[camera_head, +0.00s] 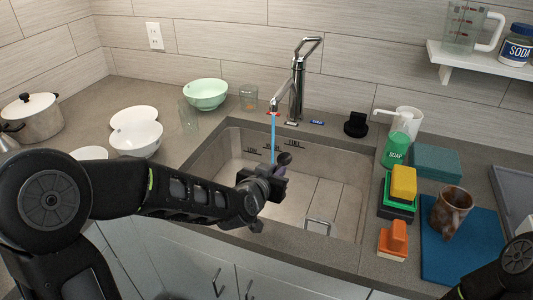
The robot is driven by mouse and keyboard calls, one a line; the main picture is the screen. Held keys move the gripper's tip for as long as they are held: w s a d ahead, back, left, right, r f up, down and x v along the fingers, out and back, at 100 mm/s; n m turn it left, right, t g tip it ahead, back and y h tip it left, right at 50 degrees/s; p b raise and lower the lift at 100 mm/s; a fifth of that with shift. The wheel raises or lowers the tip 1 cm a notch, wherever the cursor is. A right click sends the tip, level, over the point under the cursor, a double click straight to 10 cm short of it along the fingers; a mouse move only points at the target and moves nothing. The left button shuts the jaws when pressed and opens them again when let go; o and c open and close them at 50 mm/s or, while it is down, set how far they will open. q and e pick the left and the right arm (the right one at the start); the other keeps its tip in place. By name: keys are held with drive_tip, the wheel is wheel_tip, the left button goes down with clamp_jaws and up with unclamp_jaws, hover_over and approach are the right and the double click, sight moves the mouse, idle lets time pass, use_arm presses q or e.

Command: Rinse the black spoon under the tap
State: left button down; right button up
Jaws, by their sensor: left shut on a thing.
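The black spoon (284,158) is held over the sink (335,215), with its dark bowl end sticking up from my left gripper (272,178). My left gripper is shut on the spoon, and its jaws hide most of the handle. The tap (297,85) stands at the back of the sink, and a thin blue stream of water (274,135) falls from its spout. The stream comes down just left of the spoon's bowl in the picture; I cannot tell whether it touches the spoon. Part of my right arm shows at the lower right, but its gripper does not.
A green soap bottle (395,150), stacked sponges (402,185), an orange-handled brush (394,240) and a brown-stained mug (450,211) on a blue mat (440,255) stand right of the sink. Bowls (137,139) and a pot (33,118) stand left.

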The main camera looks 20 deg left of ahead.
use_arm(q)
drive_tip(key=shift+r, duration=0.1)
drive_tip(key=s+d+r+p, duration=0.3)
drive_tip(key=p, duration=0.1)
drive_tip(key=shift+s+d+r+p, duration=0.15)
drive_tip(key=shift+s+r+p, duration=0.25)
idle(0.6)
